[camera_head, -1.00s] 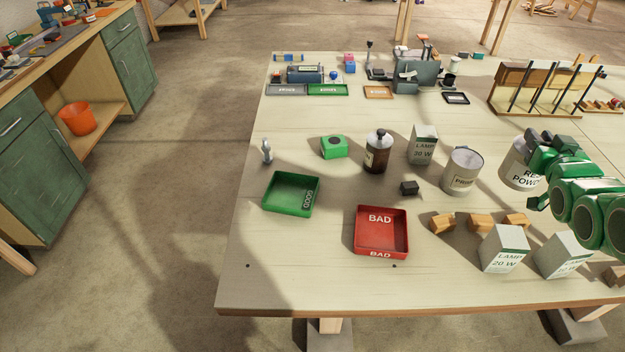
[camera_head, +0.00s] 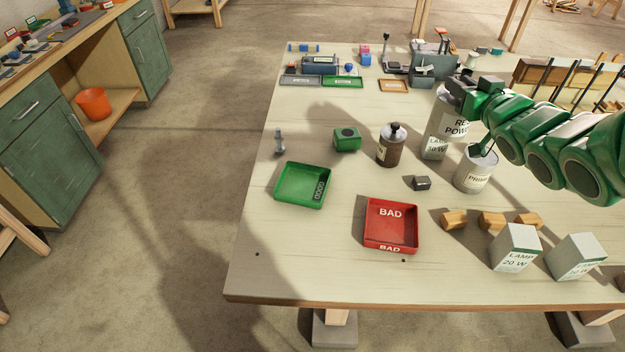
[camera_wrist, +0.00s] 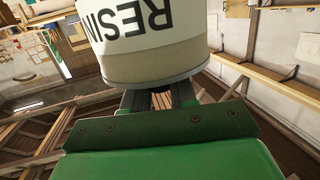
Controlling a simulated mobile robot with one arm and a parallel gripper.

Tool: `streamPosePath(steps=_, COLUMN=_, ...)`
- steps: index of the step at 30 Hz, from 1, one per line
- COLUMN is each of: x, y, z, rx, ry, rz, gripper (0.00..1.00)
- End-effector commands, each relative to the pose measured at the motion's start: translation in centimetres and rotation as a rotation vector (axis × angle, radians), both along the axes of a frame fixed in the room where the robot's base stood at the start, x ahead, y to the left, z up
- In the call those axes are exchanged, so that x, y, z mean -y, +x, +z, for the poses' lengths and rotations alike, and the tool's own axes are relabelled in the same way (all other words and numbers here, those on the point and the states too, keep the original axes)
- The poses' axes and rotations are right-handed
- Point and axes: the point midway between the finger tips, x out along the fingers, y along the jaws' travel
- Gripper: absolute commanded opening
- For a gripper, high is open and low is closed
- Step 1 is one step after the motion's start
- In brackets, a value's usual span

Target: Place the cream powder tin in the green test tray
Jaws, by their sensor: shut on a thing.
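The cream powder tin (camera_head: 447,117), lettered RESIN POWDER, is held up in my gripper (camera_head: 463,92), in front of the grey machine at the table's back right. In the wrist view the tin (camera_wrist: 150,65) fills the top middle, with my gripper's fingers (camera_wrist: 160,98) shut on it; the contact is partly hidden. The tin looks about upright in the head view. The green test tray (camera_head: 290,196), marked GOOD, lies empty on the table to the left of the tin and nearer the front.
A small metal piece (camera_head: 280,145) stands behind the tray. The red BAD tray (camera_head: 391,218) lies front right of it.

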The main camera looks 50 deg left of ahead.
Motion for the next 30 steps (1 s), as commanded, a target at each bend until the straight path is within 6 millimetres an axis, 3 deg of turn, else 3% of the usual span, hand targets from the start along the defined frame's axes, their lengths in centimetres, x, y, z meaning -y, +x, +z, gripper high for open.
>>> streamPosePath(steps=1, x=-1.9, y=-1.2, z=0.1, rx=0.003, ry=-0.001, rz=0.045, gripper=0.00)
streamPosePath(steps=6, x=-7.2, y=-5.4, z=0.1, rx=0.004, ry=-0.001, rz=0.183, gripper=0.00)
streamPosePath(steps=15, x=-15.4, y=-14.1, z=-0.5, rx=0.000, ry=-0.001, rz=0.428, gripper=0.00)
streamPosePath(steps=21, x=-19.1, y=-19.7, z=-0.9, rx=0.000, ry=0.000, rz=0.566, gripper=0.00)
streamPosePath(steps=30, x=-22.0, y=-25.3, z=-1.4, rx=0.002, ry=0.002, rz=0.698, gripper=0.00)
